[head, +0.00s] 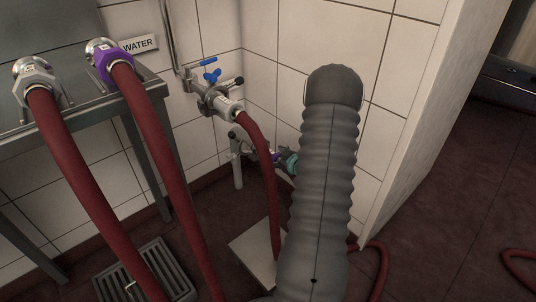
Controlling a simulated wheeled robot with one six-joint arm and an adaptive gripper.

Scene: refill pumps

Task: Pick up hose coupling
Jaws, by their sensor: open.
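Several red hoses end in couplings. A grey metal coupling (34,84) and a purple coupling (108,60) sit side by side on the metal stand at the left. A silver coupling (222,106) joins a red hose to the wall valve. A lower fitting with purple and teal parts (285,160) is partly hidden behind my grey ribbed arm. The frame does not show which one the task means. My gripper is not visible; my arm rises through the right of centre and its far end is hidden.
The metal stand (75,120) is at the left, with a "WATER" label (139,45) on the tiled wall behind. A valve with blue handles (208,70) is on the wall. A floor drain grate (110,278) lies below. A wall edge (420,120) stands right; dark floor beyond is mostly clear.

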